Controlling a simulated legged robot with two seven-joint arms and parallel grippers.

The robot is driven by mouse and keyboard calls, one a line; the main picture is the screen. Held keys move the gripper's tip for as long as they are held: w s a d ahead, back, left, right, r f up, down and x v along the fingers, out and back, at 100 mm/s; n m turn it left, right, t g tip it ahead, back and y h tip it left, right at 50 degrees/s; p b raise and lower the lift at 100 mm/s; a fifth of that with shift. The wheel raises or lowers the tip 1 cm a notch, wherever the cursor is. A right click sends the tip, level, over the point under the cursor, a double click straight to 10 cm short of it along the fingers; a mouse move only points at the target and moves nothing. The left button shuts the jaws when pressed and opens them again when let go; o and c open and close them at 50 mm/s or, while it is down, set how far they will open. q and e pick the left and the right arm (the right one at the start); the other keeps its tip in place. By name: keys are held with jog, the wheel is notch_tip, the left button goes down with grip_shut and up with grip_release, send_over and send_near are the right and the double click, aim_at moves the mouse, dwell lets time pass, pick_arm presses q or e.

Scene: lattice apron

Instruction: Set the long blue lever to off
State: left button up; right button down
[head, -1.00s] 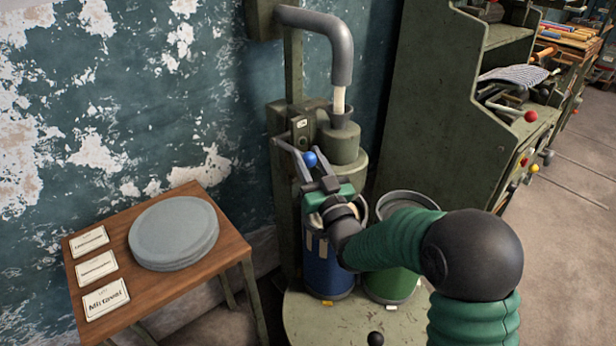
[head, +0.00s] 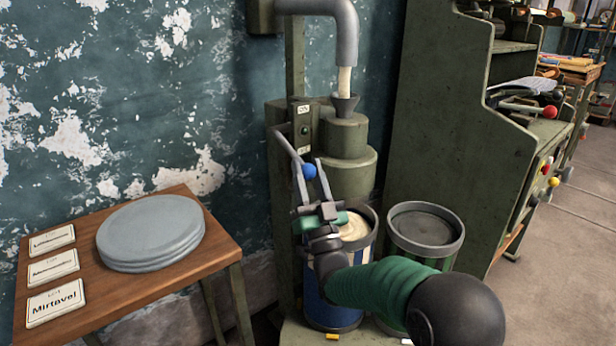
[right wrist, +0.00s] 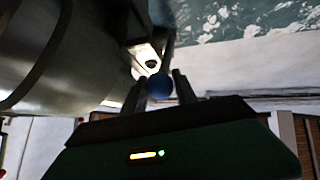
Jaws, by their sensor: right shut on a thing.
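The long lever (head: 287,146) is a grey bar at the side of the green filling machine (head: 345,175), sloping down and right to a blue ball knob (head: 309,171). My right gripper (head: 309,174) is shut on the blue knob from below. The right wrist view shows the blue knob (right wrist: 159,87) between the two fingertips (right wrist: 160,90). An off mark is not visible. My left gripper is not in view.
A blue can (head: 331,312) with pale contents and a green can (head: 426,226) with a grey top stand below the machine, close to my right arm. A wooden table (head: 222,245) with grey discs (head: 150,232) and cards is at left. A green cabinet (head: 440,130) stands right.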

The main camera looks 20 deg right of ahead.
jog(key=shift+f, duration=0.25)
jog(key=c, duration=1)
grip_release()
jog(key=shift+w, duration=0.1)
jog(key=shift+r, duration=0.1)
jog(key=b+v, duration=0.3)
jog(key=v, duration=1.4)
